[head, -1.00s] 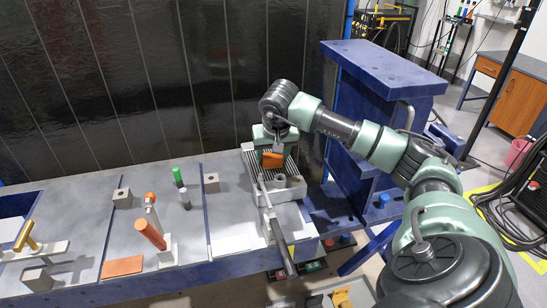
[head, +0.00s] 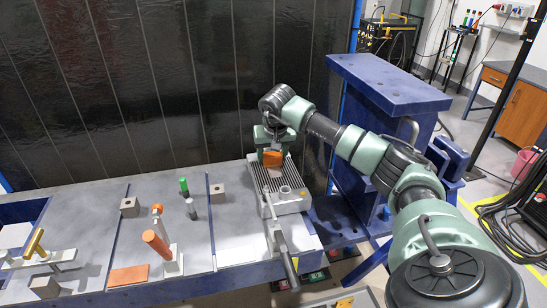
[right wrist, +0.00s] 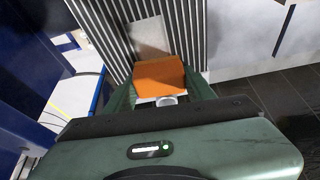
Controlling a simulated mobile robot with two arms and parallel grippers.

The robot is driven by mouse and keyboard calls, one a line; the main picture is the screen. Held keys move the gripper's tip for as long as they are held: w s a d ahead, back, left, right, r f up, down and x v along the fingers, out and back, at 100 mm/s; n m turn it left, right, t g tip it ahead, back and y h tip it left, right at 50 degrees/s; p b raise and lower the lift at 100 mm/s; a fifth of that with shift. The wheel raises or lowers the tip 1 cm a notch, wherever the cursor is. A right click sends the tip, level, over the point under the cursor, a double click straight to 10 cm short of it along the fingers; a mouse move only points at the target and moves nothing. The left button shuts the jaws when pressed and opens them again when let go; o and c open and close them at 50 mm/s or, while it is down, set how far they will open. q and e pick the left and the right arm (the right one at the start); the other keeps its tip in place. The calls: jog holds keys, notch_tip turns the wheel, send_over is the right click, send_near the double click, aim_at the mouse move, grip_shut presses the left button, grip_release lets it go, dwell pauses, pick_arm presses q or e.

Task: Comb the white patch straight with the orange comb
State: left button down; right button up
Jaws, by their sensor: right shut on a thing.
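The orange comb (head: 272,158) is held in my right gripper (head: 270,146), over the far end of the ribbed grey block (head: 262,183) on the bench. In the right wrist view the orange comb (right wrist: 160,86) sits between the green fingers, at the ribs. A pale rectangular patch (right wrist: 150,36), which looks like the white patch, lies on the ribs just beyond the comb. I cannot tell whether the comb touches the ribs. My left gripper is out of view.
A grey cup-like fitting (head: 284,191) and a long bar (head: 282,246) stand at the block's near side. An orange cylinder (head: 157,245) on a stand, a green-topped peg (head: 184,186) and small grey blocks are to the left. A dark panelled wall is behind.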

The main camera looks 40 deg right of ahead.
aim_at(280, 183)
jog(key=shift+s+a, duration=0.4)
jog(key=shift+s, duration=0.35)
jog(key=shift+s+a, duration=0.35)
jog(key=shift+s, duration=0.4)
jog(key=shift+s+a+f, duration=0.1)
jog(key=shift+s+a, duration=0.25)
jog(key=shift+s, duration=0.3)
jog(key=shift+s+a+f, duration=0.1)
jog(key=shift+s+a, duration=0.3)
jog(key=shift+s, duration=0.2)
jog(key=shift+s+a+f, duration=0.1)
jog(key=shift+s+a, duration=0.25)
jog(key=shift+s, duration=0.3)
jog(key=shift+s+a+r+b, duration=0.1)
jog(key=shift+s+a+b, duration=0.2)
jog(key=shift+s, duration=0.3)
jog(key=shift+s+a+b, duration=0.15)
jog(key=shift+s+a, duration=0.2)
jog(key=shift+s, duration=0.25)
jog(key=shift+w+d+r+p, duration=0.1)
jog(key=shift+r+p, duration=1)
jog(key=shift+r, duration=0.5)
jog(key=shift+w+r+p, duration=0.1)
jog(key=shift+r+p, duration=0.95)
jog(key=shift+r, duration=0.5)
notch_tip(280, 183, up, 3)
jog(key=shift+p, duration=1.1)
